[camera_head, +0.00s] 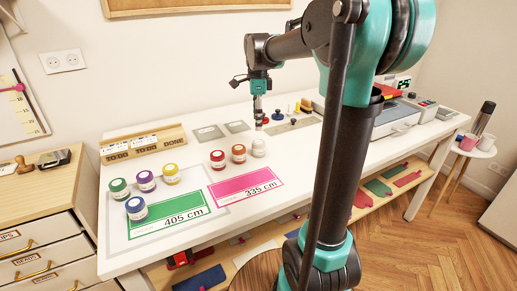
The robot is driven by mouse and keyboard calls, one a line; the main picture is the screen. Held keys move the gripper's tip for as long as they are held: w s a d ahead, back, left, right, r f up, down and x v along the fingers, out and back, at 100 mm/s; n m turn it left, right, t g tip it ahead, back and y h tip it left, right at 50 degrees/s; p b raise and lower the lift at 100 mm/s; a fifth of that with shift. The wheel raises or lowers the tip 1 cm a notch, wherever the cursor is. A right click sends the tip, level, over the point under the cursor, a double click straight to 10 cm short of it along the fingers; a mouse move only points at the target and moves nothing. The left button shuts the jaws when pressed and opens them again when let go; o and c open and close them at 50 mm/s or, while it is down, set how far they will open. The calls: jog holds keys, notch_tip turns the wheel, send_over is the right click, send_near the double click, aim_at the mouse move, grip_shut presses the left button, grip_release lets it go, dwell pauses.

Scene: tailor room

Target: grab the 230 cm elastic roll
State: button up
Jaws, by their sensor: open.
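Several small elastic rolls stand on the white table. A green roll (119,189), a purple roll (146,181), a yellow roll (172,174) and a blue roll (136,208) are grouped by the green 405 cm card (165,221). A red roll (217,160), an orange-brown roll (238,153) and a white roll (259,147) stand in a row behind the pink 335 cm card (247,185). Their labels are too small to read, so I cannot tell which is 230 cm. My gripper (259,124) is open, pointing down just behind the white roll, holding nothing visible.
A wooden TO DO/DONE holder (143,144) stands at the table's back left. Grey plates (222,131) and small coloured pieces lie behind the rolls. My arm hides part of the table's right side. A side table with mugs (468,142) is at far right.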

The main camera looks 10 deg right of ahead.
aim_at(258, 142)
notch_tip(258, 142, down, 11)
jog(key=shift+d+f, duration=0.1)
dwell(0.5)
jog(key=shift+c, duration=0.2)
jog(key=c, duration=1.2)
jog(key=shift+o, duration=0.2)
